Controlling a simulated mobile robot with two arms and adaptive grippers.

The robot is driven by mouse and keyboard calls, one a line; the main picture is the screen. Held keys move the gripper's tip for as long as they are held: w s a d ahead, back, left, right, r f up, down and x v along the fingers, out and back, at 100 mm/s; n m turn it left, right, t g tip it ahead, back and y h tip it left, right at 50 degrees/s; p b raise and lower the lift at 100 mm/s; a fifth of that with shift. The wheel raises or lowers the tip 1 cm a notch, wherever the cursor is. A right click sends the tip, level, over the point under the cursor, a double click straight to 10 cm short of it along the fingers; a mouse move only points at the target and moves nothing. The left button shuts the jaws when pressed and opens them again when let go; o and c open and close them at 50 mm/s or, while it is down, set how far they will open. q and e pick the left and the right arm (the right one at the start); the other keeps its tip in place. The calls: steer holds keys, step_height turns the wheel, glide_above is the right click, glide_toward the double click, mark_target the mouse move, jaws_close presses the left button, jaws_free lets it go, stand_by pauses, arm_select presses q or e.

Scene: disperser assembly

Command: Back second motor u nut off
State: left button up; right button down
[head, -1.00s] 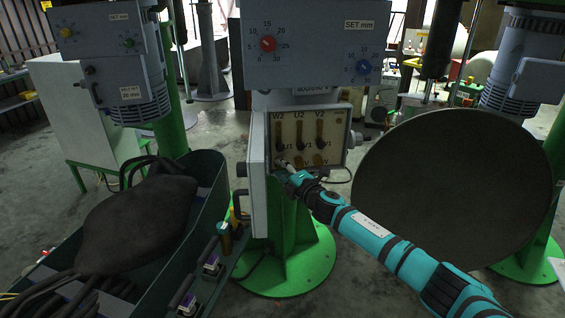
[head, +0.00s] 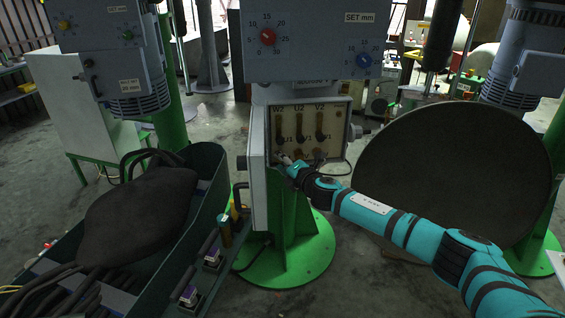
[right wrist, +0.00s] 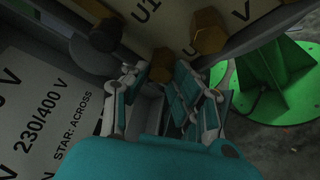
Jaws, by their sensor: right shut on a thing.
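The open motor terminal box (head: 343,124) stands at the middle of the head view. It has rows of brass terminals and labels such as W2, U2 and V2. My right gripper (head: 284,160) is at its lower left corner. In the right wrist view, the fingers of my right gripper (right wrist: 158,88) are closed around a brass hex nut (right wrist: 162,65) near the label U1. Another brass nut (right wrist: 209,31) sits to its right, and a dark round part (right wrist: 104,35) to its left. The fingers partly hide the held nut. My left gripper is not in view.
The box's open cover (head: 257,170) stands close left of my right gripper; its inside carries voltage text. A large dark disc (head: 455,185) is at the right, near my right arm. A green trough (head: 205,195) with a dark bag (head: 140,217) is at the left.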

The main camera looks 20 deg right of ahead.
steer(key=c, duration=1.4)
jaws_free()
steer(key=shift+w+d+r, duration=0.15)
steer(key=shift+d+r, duration=0.15)
steer(key=shift+r, duration=0.1)
steer(key=shift+c, duration=0.2)
steer(key=shift+o, duration=0.4)
steer(key=shift+w+f, duration=0.1)
steer(key=shift+f, duration=0.2)
steer(key=v, duration=1.2)
steer(key=shift+f, duration=0.1)
